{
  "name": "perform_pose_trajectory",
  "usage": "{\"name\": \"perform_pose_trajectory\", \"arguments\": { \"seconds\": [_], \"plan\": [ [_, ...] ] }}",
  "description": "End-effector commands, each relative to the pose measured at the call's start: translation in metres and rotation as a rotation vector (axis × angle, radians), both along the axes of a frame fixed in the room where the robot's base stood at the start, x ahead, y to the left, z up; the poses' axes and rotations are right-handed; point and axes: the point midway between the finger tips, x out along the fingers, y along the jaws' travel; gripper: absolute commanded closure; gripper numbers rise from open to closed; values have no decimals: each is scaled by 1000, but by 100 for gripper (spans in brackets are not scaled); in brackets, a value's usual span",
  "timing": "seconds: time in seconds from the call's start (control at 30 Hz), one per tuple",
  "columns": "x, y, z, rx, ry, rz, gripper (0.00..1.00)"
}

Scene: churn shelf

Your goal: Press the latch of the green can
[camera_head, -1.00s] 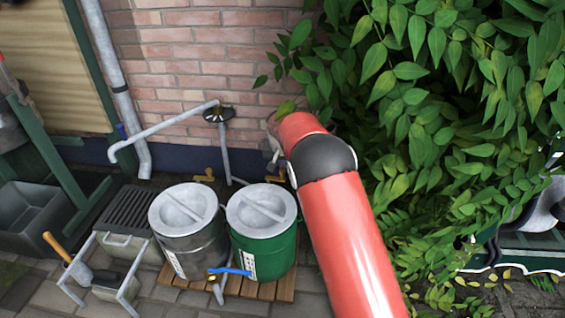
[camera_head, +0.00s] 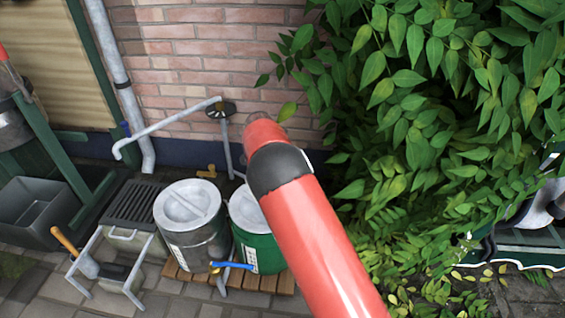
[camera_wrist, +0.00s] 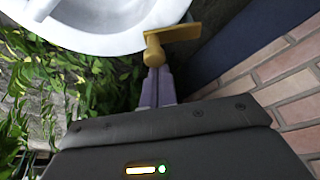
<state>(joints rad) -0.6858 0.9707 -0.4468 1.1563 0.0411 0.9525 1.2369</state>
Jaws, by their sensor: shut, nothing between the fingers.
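The green can (camera_head: 255,245) stands upright on a wooden slatted base, right of a grey can, its pale lid partly covered by my red arm. In the wrist view its white rim (camera_wrist: 100,40) fills the top. The yellow latch (camera_wrist: 175,33) sticks out from this rim as a flat bar with a round stem. My gripper (camera_wrist: 155,75) is shut and empty, its fingertips right at the stem's end in the picture; I cannot tell whether they touch. In the head view the gripper and this latch are hidden behind my arm.
The grey metal can (camera_head: 190,225) with its own yellow latch (camera_head: 207,171) stands close on the left. A blue-handled tap (camera_head: 231,266) is in front. The brick wall (camera_head: 200,60) with a pipe is behind. Dense leaves (camera_head: 430,150) crowd the right.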

Motion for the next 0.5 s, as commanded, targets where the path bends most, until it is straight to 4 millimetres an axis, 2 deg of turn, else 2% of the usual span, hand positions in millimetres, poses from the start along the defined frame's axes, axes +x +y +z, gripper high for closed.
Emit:
{"name": "perform_pose_trajectory", "arguments": {
  "seconds": [0.4,0.5],
  "plan": [
    [-13,14,0,0,0,-380,100],
    [-15,18,1,1,0,-415,100]
  ]
}}
